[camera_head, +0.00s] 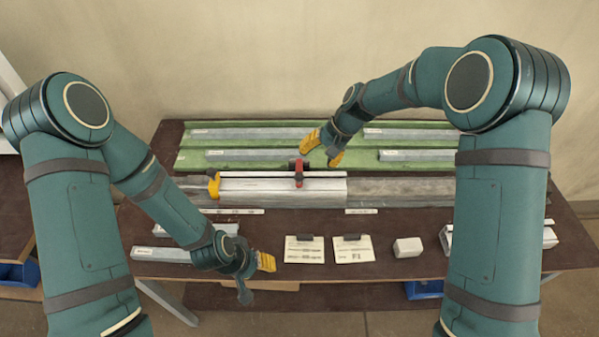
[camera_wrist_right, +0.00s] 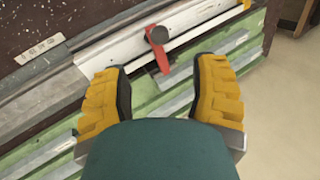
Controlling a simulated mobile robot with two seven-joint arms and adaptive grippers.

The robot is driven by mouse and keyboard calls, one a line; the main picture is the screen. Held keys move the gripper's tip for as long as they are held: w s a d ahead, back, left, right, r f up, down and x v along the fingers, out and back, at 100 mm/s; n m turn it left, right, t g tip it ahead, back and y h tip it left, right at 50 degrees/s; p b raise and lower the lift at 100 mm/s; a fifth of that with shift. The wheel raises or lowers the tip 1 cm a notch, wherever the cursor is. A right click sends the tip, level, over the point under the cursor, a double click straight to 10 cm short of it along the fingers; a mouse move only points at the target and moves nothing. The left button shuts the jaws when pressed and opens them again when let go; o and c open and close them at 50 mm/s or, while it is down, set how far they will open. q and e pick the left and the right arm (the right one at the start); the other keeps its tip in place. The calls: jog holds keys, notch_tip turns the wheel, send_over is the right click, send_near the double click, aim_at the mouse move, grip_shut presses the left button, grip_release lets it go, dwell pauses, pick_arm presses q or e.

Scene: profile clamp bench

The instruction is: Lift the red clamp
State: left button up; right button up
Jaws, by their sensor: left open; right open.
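The red clamp (camera_head: 298,172) sits across the pale profile (camera_head: 330,188) in the middle of the bench. In the right wrist view the red clamp (camera_wrist_right: 152,48) has a dark round knob and lies just beyond the fingertips. My right gripper (camera_head: 323,147) is open and empty, behind and to the right of the clamp, apart from it. It also shows in the right wrist view (camera_wrist_right: 162,75), with yellow fingers spread wide. My left gripper (camera_head: 255,275) is open near the front edge of the bench, far from the clamp; its fingers are partly hidden.
Green trays (camera_head: 190,157) with grey profiles lie at the back. Two label cards (camera_head: 305,250) and a white block (camera_head: 407,247) lie in front. A yellow piece (camera_head: 213,185) stands at the pale profile's left end. Short profiles (camera_head: 160,254) lie at the front left.

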aim_at(302, 175)
jog(key=x, duration=1.1)
jog(key=shift+w+a+f, duration=0.1)
jog(key=shift+f, duration=0.15)
grip_shut()
